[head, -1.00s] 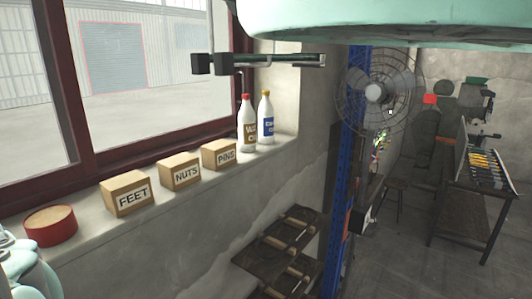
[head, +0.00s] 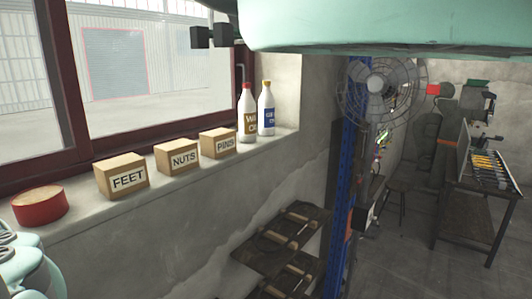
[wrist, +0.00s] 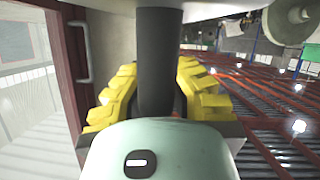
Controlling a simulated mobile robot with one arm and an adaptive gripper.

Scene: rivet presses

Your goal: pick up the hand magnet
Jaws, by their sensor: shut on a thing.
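In the wrist view, my gripper (wrist: 158,82) has its yellow-padded fingers closed in from both sides around a dark upright cylinder, which I take to be the grip of the hand magnet (wrist: 158,45). Its upper end meets a pale part at the top edge; its lower end is hidden behind my mint housing. In the head view, my mint arm covers the top. Small dark blocks (head: 208,37) show below and left of it, in front of the window; I cannot tell whether they belong to the magnet or my gripper. The fingers are not clear there.
The windowsill holds a red tin (head: 40,208), boxes marked FEET (head: 121,177), NUTS (head: 176,158) and PINS (head: 218,143), and two bottles (head: 256,112). A rack (head: 285,240) stands below. A fan (head: 378,90), blue post (head: 340,190) and tool table (head: 482,190) are right.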

